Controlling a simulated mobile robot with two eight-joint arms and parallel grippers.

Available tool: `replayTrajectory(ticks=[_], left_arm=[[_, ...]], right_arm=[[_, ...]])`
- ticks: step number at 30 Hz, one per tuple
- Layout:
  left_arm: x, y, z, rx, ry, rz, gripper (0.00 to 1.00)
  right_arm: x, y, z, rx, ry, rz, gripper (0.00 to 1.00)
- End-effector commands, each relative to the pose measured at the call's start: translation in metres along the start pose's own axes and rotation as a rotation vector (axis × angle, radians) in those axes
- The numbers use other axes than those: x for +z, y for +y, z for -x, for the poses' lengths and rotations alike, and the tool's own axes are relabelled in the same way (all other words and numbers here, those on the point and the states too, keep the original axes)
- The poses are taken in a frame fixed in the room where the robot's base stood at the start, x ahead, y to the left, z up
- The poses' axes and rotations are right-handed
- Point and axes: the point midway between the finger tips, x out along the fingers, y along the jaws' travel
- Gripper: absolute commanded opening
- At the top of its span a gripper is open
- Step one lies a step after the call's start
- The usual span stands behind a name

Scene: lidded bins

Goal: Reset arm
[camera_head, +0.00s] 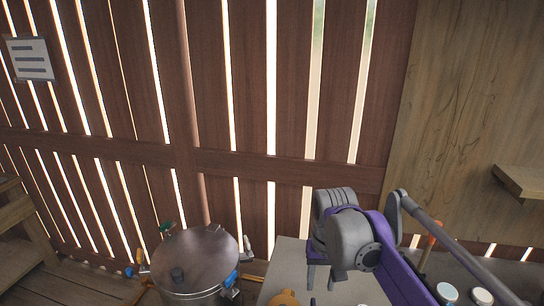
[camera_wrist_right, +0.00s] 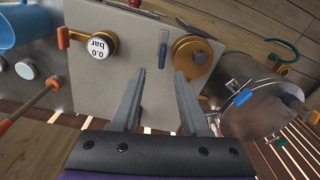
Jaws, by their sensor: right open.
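My right arm, purple and grey, comes in from the lower right in the head view. Its gripper (camera_head: 320,280) points down over a grey tabletop (camera_head: 358,292). In the right wrist view the two grey fingers (camera_wrist_right: 160,78) stand apart with nothing between them. My left gripper is not in view.
A metal lidded bin (camera_head: 195,262) with blue clamps stands left of the table. A gauge (camera_wrist_right: 99,46), a blue mug (camera_wrist_right: 14,24) and white-topped round items (camera_head: 447,292) are near the gripper. A wooden shelf (camera_head: 522,181) juts out at right. A slatted wall stands behind.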

Motion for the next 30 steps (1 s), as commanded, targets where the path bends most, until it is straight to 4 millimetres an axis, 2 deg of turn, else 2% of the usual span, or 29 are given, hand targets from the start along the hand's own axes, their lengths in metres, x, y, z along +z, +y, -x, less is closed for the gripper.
replayTrajectory(ticks=[5, 12, 15, 18, 21, 30], left_arm=[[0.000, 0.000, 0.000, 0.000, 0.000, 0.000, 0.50], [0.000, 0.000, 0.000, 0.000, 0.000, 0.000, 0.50], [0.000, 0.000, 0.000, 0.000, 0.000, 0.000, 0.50], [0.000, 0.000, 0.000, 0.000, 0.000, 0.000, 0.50], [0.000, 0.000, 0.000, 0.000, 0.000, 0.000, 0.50], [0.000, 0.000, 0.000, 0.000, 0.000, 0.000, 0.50]], right_arm=[[0.054, 0.021, -0.023, -0.016, 0.119, 0.020, 0.45], [0.133, 0.046, -0.079, -0.022, 0.302, 0.055, 0.45], [0.159, 0.052, -0.102, -0.019, 0.362, 0.066, 0.45], [0.176, 0.057, -0.118, -0.016, 0.403, 0.075, 0.45], [0.185, 0.059, -0.128, -0.014, 0.427, 0.079, 0.45], [0.187, 0.059, -0.130, -0.014, 0.434, 0.082, 0.45]])
